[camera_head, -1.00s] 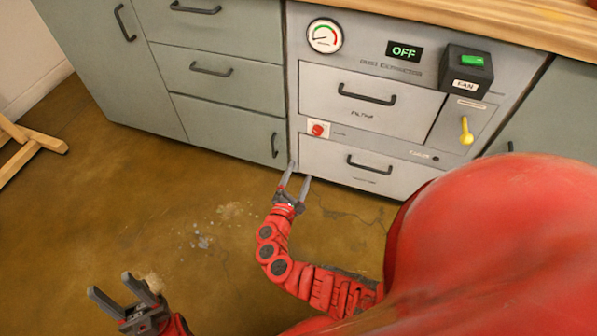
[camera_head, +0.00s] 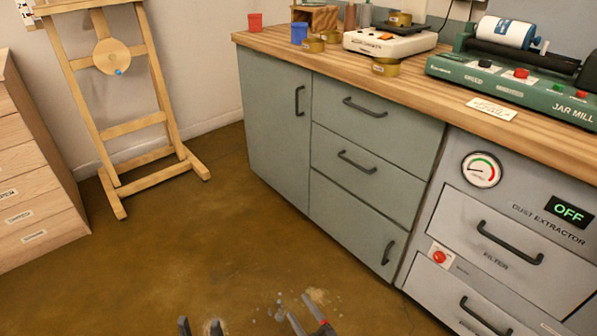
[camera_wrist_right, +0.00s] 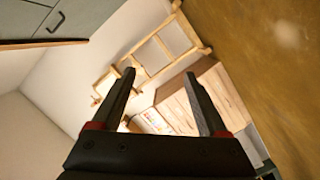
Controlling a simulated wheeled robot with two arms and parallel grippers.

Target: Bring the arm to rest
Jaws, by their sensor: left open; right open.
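My left gripper (camera_head: 199,326) shows only as two dark, parted fingertips at the bottom edge of the head view. It is open and empty over the floor. My right gripper (camera_head: 301,312) is just right of it at the bottom edge, with its grey fingers apart. In the right wrist view, the right gripper (camera_wrist_right: 160,76) has its two dark fingers wide apart with nothing between them. Most of both arms is out of view.
A dust extractor (camera_head: 452,208) reading OFF stands at right, beside grey-green drawers (camera_head: 370,145). The wooden worktop (camera_head: 330,62) holds cups, a scale and a jar mill (camera_head: 520,85). An easel (camera_head: 135,127) and wooden drawers (camera_head: 35,185) stand left.

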